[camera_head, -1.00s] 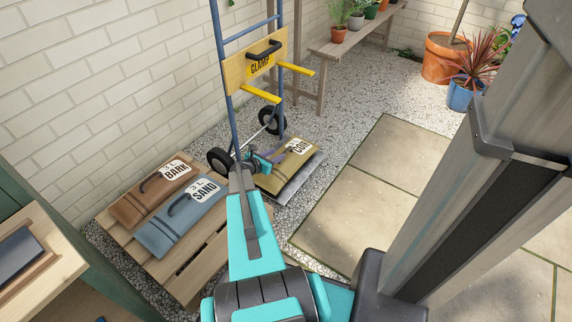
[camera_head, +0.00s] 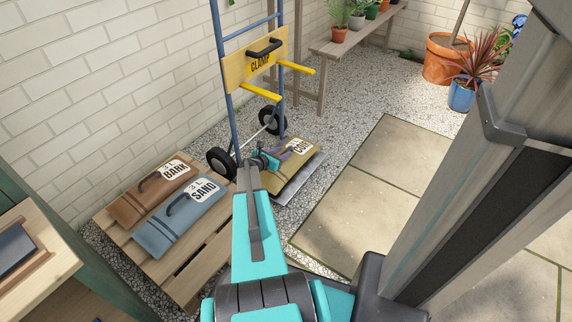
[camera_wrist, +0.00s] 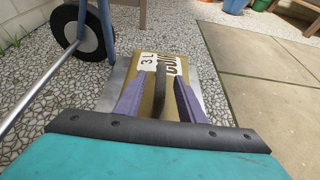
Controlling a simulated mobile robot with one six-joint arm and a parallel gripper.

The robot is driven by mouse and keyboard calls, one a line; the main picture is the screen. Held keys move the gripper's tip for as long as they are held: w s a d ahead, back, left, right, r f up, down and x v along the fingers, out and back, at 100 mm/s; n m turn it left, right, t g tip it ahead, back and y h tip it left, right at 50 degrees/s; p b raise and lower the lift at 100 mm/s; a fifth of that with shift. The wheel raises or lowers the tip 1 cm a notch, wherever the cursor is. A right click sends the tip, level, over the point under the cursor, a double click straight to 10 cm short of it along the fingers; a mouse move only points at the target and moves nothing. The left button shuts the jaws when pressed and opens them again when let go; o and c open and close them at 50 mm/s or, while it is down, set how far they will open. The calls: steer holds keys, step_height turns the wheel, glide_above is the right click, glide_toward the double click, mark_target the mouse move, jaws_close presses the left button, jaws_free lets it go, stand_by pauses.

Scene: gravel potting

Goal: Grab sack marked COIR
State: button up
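The olive-tan COIR sack (camera_head: 297,170) lies flat on the grey metal plate (camera_head: 311,182) at the foot of the blue hand truck (camera_head: 228,80). Its label and black handle (camera_wrist: 160,82) show in the wrist view, where the sack (camera_wrist: 171,62) is partly hidden. My gripper (camera_wrist: 158,92) is open, its two purple fingers pointing at the sack with the handle between them. A gap shows on both sides of the handle. I cannot tell how far above the sack the fingertips are. In the head view, my arm hides the sack's left part.
A BARK sack (camera_head: 148,193) and a SAND sack (camera_head: 182,217) lie on a wooden pallet (camera_head: 190,275) to the left. The truck's wheel (camera_wrist: 84,38) and axle are close on the left. Paving (camera_head: 368,205) lies clear to the right.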

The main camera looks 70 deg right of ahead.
mark_target(286, 150)
steer(key=shift+b+x, duration=0.6)
steer(key=shift+x, duration=1.05)
steer(key=shift+a, duration=0.1)
steer(key=shift+s, duration=0.1)
steer(key=shift+c, duration=0.2)
jaws_close()
